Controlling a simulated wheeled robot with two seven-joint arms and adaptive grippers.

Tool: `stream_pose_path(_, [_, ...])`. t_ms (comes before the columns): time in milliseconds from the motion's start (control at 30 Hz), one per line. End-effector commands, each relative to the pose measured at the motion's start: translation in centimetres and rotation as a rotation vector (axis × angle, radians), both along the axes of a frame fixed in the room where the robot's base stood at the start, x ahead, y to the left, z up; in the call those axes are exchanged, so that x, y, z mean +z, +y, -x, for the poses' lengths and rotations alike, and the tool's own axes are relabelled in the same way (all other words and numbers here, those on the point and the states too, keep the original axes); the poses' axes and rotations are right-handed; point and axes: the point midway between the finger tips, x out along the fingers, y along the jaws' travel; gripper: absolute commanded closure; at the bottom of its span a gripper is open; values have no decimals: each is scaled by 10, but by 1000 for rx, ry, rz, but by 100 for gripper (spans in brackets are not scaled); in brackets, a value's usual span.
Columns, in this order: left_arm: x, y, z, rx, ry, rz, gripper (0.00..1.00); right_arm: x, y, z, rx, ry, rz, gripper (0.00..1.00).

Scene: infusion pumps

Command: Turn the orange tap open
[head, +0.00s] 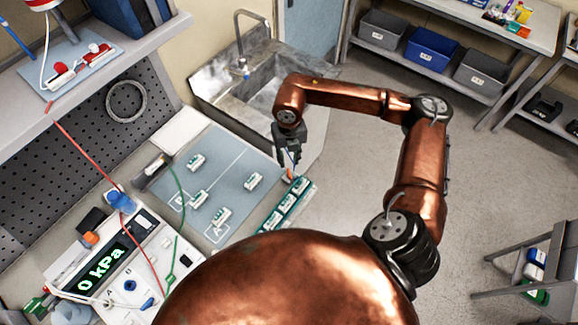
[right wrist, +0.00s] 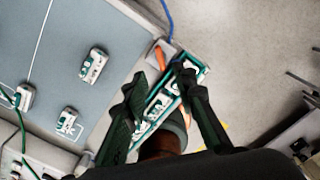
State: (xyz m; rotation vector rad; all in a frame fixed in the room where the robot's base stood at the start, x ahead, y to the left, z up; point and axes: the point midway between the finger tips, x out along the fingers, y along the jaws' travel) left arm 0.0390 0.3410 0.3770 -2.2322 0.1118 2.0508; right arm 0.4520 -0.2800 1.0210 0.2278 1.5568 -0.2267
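A green-edged rack (head: 287,206) of white valve blocks lies along the right edge of the bench. A small orange piece (head: 290,174) shows at its far end, and again in the right wrist view (right wrist: 160,57); I cannot tell for sure that it is the orange tap. Another orange knob (head: 90,238) stands by the pressure unit. My right gripper (head: 289,160) points down over the rack's far end. In the right wrist view its fingers (right wrist: 162,80) are apart, with the rack (right wrist: 152,115) showing between them. I see nothing held. My left gripper is out of view.
A grey-blue mat (head: 228,170) with several white valve blocks lies left of the rack. The pressure unit (head: 105,262) reads 0 kPa at the left. A red tube and a green tube (head: 181,215) cross that side. A sink (head: 262,85) stands behind.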

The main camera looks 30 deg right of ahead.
Motion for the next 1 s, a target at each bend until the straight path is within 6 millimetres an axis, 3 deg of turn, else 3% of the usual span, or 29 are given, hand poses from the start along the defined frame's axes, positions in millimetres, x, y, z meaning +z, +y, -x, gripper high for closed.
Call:
stream_pose_path(100, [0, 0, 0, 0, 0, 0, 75, 21, 0, -1, 0, -2, 1, 75])
stream_pose_path(300, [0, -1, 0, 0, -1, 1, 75, 39, 0, 0, -1, 0, 0, 75])
stream_pose_path(1000, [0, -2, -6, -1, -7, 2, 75, 40, -1, 1, -1, 2, 0, 75])
